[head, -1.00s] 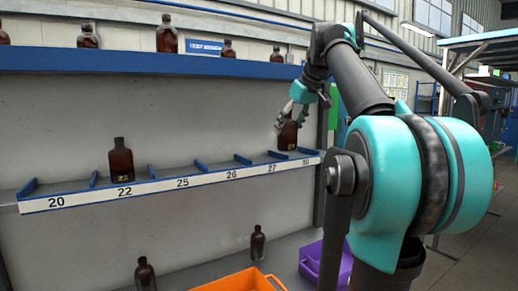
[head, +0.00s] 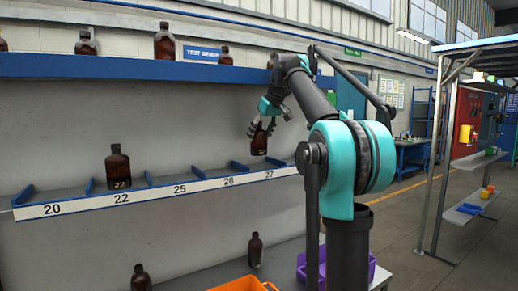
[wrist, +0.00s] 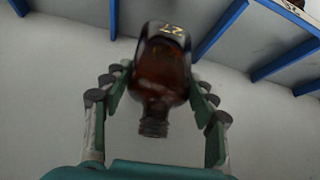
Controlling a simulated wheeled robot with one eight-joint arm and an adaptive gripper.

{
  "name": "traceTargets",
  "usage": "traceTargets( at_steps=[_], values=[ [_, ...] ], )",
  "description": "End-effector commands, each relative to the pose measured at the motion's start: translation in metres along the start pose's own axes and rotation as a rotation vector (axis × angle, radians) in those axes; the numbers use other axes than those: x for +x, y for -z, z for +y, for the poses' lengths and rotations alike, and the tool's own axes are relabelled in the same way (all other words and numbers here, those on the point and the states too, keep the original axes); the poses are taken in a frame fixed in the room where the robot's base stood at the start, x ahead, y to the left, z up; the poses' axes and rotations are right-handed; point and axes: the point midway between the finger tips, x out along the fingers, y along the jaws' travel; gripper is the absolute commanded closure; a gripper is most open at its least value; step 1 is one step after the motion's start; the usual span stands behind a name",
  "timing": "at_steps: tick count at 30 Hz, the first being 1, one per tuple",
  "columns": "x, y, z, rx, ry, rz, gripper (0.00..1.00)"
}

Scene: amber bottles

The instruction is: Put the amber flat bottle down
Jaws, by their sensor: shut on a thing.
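The amber flat bottle (head: 259,144) is upright in my gripper (head: 262,127), above the shelf near the label 27. Whether its base touches the shelf I cannot tell. In the wrist view the bottle (wrist: 163,68) hangs between the fingers of my gripper (wrist: 158,92), its dark neck toward the palm and a 27 marking at its far end. The fingers are closed around its sides. The numbered shelf (head: 160,194) has blue dividers and labels 20, 22, 25, 26 and 27.
Another amber bottle (head: 118,168) stands in compartment 22. Several bottles stand on the blue upper shelf (head: 110,68). Two more bottles stand below, near an orange bin (head: 243,285) and a purple bin (head: 301,267). Compartments 20, 25 and 26 look empty.

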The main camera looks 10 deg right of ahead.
Motion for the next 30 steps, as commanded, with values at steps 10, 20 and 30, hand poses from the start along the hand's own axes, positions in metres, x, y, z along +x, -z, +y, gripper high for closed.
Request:
traceTargets(
  at_steps=[10,20,30],
  values=[
    [0.027,-0.017,0.0,0.0,0.0,0.0,0.75],
    [0.042,-0.023,0.001,0.0,0.0,0.0,0.75],
    [0.044,-0.024,0.001,0.0,0.0,0.0,0.26]
  ],
)
